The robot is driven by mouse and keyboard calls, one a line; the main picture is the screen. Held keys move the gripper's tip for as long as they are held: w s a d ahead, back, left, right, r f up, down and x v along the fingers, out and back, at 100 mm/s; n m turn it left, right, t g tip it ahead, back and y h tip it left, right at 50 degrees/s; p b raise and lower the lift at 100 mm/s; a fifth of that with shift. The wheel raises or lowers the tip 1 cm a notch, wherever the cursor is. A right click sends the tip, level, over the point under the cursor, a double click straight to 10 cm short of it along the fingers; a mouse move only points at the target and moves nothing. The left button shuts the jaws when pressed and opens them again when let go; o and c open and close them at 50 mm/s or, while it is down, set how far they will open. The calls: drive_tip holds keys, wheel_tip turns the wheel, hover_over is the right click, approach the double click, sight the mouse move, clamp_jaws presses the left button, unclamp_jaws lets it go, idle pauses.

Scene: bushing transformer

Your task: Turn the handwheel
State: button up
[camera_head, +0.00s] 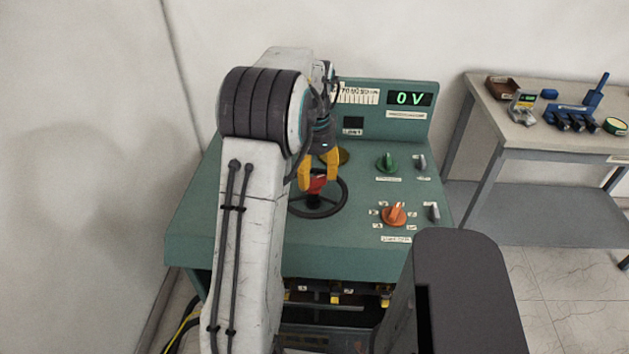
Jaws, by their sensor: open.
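The black handwheel (322,212) lies on the sloping top of the green console (250,230), left of the knobs. It has a red part (317,184) near its hub or rim; which one I cannot tell. My gripper (319,187) has yellow fingers and is open, pointing down over the wheel. One finger is at each side of the red part. Whether the fingers touch it I cannot tell.
The console carries a green knob (387,163), an orange knob (395,214), and a display (410,99) reading 0 V. A grey table (545,140) with tools stands at the right. A white wall is at the left and behind.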

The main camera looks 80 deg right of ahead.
sight(313, 187)
drive_tip(key=shift+f, duration=1.25)
drive_tip(key=shift+o, duration=0.2)
clamp_jaws()
